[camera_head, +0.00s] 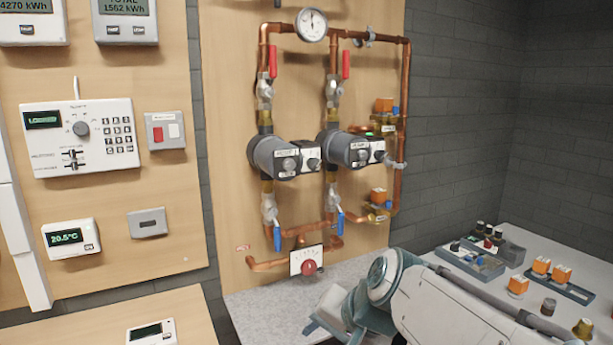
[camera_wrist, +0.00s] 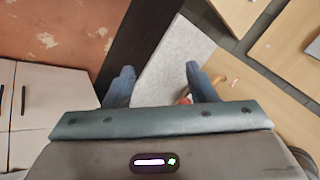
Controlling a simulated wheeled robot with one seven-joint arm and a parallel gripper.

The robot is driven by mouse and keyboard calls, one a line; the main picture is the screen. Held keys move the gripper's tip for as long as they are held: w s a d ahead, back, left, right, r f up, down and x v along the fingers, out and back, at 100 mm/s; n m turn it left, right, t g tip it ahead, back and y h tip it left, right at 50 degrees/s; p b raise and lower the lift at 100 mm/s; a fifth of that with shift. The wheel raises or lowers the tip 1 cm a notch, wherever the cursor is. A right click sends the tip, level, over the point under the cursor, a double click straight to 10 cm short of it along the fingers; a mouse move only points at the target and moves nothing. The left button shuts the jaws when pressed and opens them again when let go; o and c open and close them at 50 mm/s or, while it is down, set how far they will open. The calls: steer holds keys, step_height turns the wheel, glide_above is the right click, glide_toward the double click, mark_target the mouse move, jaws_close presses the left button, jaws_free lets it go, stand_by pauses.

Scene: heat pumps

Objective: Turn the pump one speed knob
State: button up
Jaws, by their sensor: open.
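Two dark grey pumps with pale front boxes hang side by side on copper pipes, a left pump (camera_head: 268,152) and a right pump (camera_head: 338,146). Each front carries a small round knob, the left knob (camera_head: 289,163) and the right knob (camera_head: 363,154). The labels are too small to read, so I cannot tell which is pump one. My gripper (camera_wrist: 160,84) is open and empty in the wrist view, with its two fingers apart over the grey worktop (camera_wrist: 178,52). In the head view my arm is low, below and apart from both pumps. The pumps are not recognizable in the wrist view.
Red-handled valves (camera_head: 273,62) sit above the pumps and blue-handled valves (camera_head: 277,238) below. A red dial (camera_head: 309,267) is low on the wooden board. Trays of parts (camera_head: 470,258) stand on the worktop at right. Control panels (camera_head: 80,137) hang at left.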

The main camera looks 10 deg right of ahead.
steer(key=w+d+r+m+t+y+b, duration=0.2)
steer(key=w+r+m+t+b, duration=0.25)
steer(key=w+r+m, duration=0.45)
steer(key=m+t+b, duration=0.2)
steer(key=m+t, duration=0.5)
steer(key=m, duration=0.1)
glide_toward(316, 165)
steer(key=p+x, duration=0.1)
steer(key=x, duration=0.7)
steer(key=shift+w+r, duration=0.15)
steer(key=shift+w, duration=0.05)
steer(key=c, duration=1)
